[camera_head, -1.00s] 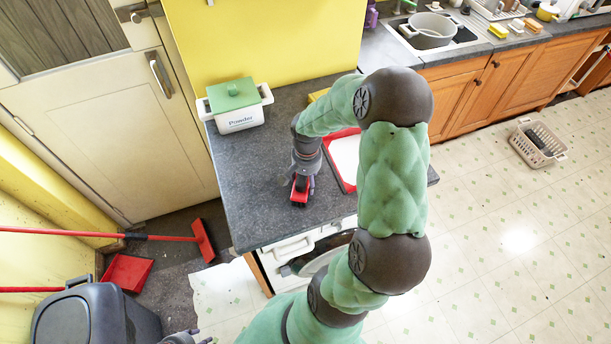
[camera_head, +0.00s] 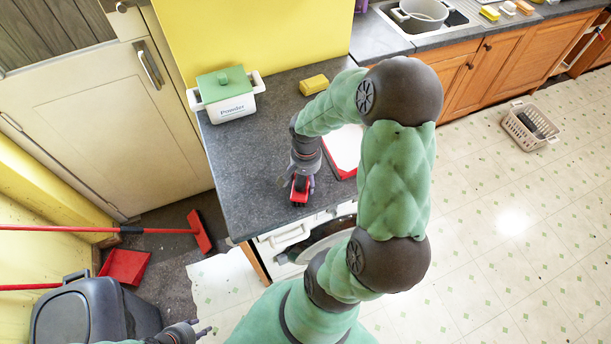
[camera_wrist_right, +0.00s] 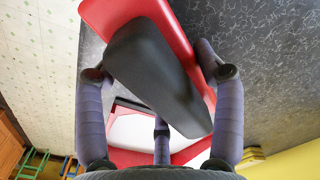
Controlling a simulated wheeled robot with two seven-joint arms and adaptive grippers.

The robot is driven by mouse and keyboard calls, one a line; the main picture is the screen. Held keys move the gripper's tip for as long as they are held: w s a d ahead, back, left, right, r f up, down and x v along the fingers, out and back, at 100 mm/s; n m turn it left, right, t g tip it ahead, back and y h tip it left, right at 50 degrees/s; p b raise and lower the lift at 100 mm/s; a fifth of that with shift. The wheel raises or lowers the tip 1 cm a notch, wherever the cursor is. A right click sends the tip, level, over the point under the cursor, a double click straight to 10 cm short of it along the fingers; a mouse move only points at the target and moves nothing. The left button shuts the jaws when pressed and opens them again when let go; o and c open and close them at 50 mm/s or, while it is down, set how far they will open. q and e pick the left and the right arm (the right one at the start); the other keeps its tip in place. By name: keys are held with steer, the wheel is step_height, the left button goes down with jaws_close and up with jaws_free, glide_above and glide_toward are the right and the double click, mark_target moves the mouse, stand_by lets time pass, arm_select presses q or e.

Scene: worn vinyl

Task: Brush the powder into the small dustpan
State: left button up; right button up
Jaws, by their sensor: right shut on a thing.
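My right gripper (camera_head: 300,184) is low over the front part of the dark worktop (camera_head: 245,165), shut on a red and black tool, which looks like the hand brush (camera_wrist_right: 155,75). A red-rimmed flat piece with a white inside (camera_head: 346,148) lies on the worktop to the right of this gripper, partly hidden by my arm. I cannot tell whether the white is powder.
A yellow block (camera_head: 313,84) lies at the worktop's back. A red broom (camera_head: 199,231) and a larger red dustpan (camera_head: 126,265) are on the floor at left, near a dark bin (camera_head: 85,312). A sink with a pot (camera_head: 420,14) and a basket (camera_head: 530,125) are at right.

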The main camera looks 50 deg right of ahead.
steer(key=shift+r+p, duration=2.45)
steer(key=shift+r, duration=1.1)
